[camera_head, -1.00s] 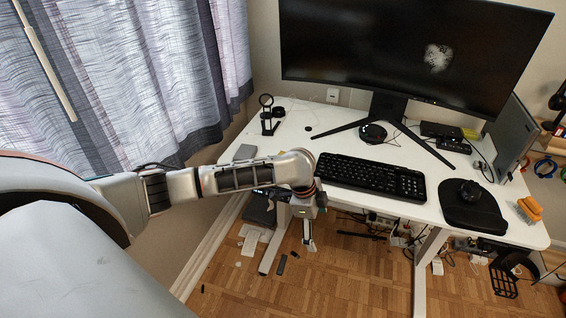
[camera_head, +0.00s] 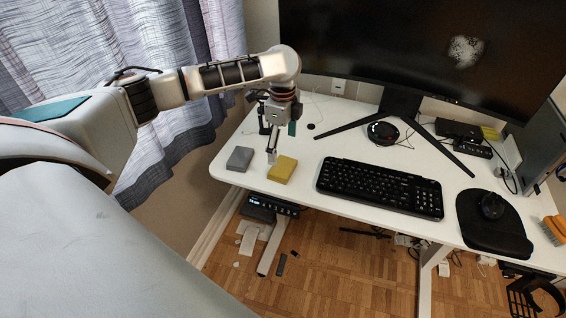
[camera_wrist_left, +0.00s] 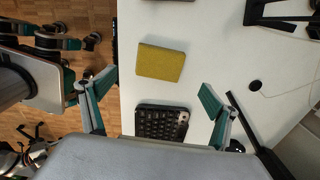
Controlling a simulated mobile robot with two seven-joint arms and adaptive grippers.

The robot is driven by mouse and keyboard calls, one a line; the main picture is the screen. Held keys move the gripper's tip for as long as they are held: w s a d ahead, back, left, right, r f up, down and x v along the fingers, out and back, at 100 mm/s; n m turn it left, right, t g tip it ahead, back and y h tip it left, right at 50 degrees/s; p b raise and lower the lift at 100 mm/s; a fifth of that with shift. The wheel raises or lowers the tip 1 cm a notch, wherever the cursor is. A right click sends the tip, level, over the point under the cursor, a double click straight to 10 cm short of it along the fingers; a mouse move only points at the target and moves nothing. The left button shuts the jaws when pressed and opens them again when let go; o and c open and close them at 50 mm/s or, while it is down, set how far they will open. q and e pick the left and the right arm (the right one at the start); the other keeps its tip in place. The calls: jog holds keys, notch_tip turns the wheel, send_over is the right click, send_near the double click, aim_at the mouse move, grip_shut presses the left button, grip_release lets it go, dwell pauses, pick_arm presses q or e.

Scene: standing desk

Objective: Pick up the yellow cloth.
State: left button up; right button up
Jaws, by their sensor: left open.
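The yellow cloth (camera_head: 283,168) is a small, flat, folded block lying on the white desk near its left front edge, left of the keyboard. My left gripper (camera_head: 272,157) is above the desk, just behind and left of the cloth in the head view, and apart from it. In the left wrist view the cloth (camera_wrist_left: 160,63) lies on the desk ahead of the open, empty fingers (camera_wrist_left: 158,84), roughly centred between them.
A grey block (camera_head: 240,158) lies left of the cloth. The black keyboard (camera_head: 380,188) is to its right, with a mouse (camera_head: 492,205) on a black pad (camera_head: 475,228) beyond. A large monitor (camera_head: 420,45) stands behind. A brush (camera_head: 555,229) lies at the right edge.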

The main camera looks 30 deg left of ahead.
aim_at(283, 167)
pick_arm(q)
notch_tip(283, 167, down, 3)
jog(key=shift+s+d+f+b, duration=0.1)
jog(key=shift+s+b, duration=0.05)
jog(key=shift+b, duration=0.3)
notch_tip(283, 167, down, 4)
jog(key=shift+f+b, duration=0.15)
jog(key=shift+b, duration=0.6)
jog(key=shift+c, duration=0.4)
jog(key=c, duration=1)
pick_arm(e)
jog(key=f, duration=0.1)
jog(key=s+f, duration=0.1)
jog(key=f, duration=0.1)
jog(key=shift+d, duration=0.2)
